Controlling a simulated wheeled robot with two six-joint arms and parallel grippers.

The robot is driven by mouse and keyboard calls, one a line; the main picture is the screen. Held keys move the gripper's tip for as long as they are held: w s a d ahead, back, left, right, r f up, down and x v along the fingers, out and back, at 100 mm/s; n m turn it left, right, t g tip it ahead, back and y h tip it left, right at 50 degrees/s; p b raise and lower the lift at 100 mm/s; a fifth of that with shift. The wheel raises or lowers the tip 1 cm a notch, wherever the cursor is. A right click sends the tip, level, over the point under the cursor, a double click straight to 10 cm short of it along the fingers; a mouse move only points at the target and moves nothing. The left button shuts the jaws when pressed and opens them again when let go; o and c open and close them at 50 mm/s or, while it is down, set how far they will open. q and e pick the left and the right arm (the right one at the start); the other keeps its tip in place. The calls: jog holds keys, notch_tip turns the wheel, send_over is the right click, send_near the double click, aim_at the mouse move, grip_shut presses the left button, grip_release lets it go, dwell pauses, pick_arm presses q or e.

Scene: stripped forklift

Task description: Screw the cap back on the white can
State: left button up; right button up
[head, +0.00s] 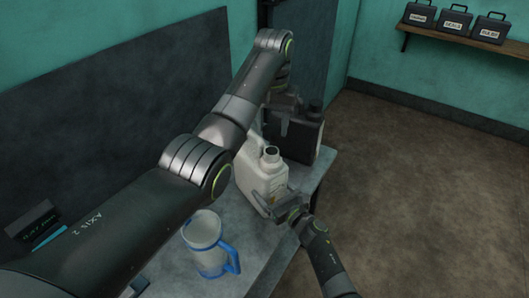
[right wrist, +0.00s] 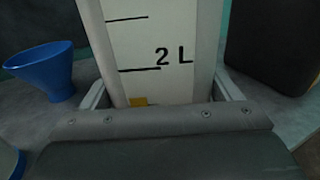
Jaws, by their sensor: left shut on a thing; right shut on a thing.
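The white can (head: 262,178) stands on the grey bench, its neck (head: 271,152) uncovered with a dark opening on top. In the right wrist view the can (right wrist: 150,50) shows volume marks and "2 L". My right gripper (head: 285,208) is shut on the lower part of the can, with one finger on each side. My left arm reaches over the bench. My left gripper (head: 284,125) points down just behind the neck, in front of the dark can, and is shut. The cap in its jaws is too dark and hidden to make out clearly.
A dark can (head: 304,138) stands close behind the white can. A clear jug with a blue handle (head: 231,262) stands nearer on the bench. A blue funnel (right wrist: 43,72) shows in the right wrist view. Black cases (head: 455,20) sit on a far wall shelf.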

aim_at(271, 150)
pick_arm(q)
jog(key=shift+f, duration=1.9)
jog(key=shift+f, duration=0.1)
jog(key=shift+f, duration=0.75)
jog(key=shift+f, duration=0.6)
